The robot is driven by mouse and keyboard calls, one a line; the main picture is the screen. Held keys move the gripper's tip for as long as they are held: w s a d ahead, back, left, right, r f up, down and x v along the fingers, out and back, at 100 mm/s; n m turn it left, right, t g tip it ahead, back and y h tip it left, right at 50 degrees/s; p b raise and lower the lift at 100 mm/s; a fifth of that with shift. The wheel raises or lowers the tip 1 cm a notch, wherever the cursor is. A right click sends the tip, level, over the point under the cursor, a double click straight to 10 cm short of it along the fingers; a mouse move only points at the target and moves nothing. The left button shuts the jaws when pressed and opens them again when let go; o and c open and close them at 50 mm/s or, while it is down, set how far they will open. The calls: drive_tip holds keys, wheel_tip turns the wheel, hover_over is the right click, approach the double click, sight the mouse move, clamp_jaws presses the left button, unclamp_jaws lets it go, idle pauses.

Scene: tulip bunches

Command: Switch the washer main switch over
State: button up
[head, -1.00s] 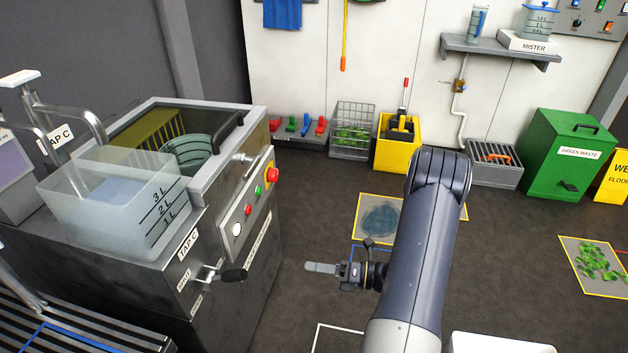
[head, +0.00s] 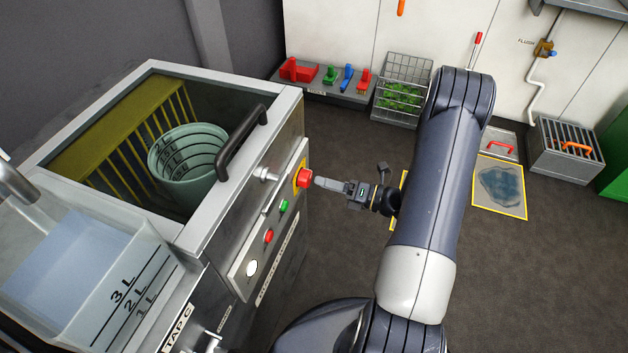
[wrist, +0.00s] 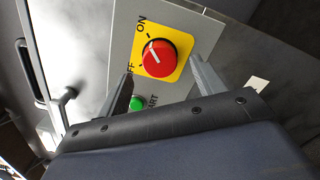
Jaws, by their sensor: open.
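The washer (head: 283,105) is a steel cabinet at left in the head view. Its main switch (head: 304,178) is a red round knob on a yellow plate, on the front panel. In the wrist view the knob (wrist: 160,62) has a white mark pointing up-left, seemingly nearer ON than the partly hidden OFF. My gripper (head: 318,182) is level with the knob, its tips very close to it. In the wrist view my open gripper (wrist: 161,68) has one finger on each side of the knob. I cannot tell whether they touch it.
Below the knob are a green button (head: 284,206), a red button (head: 268,236) and a white round part (head: 251,268). A black handle (head: 242,142) stands out above the panel. A clear water tank (head: 75,275) stands at lower left.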

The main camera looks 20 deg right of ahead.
sight(310, 179)
drive_tip(key=shift+x, duration=2)
drive_tip(key=shift+s, duration=0.1)
drive_tip(key=c, duration=1)
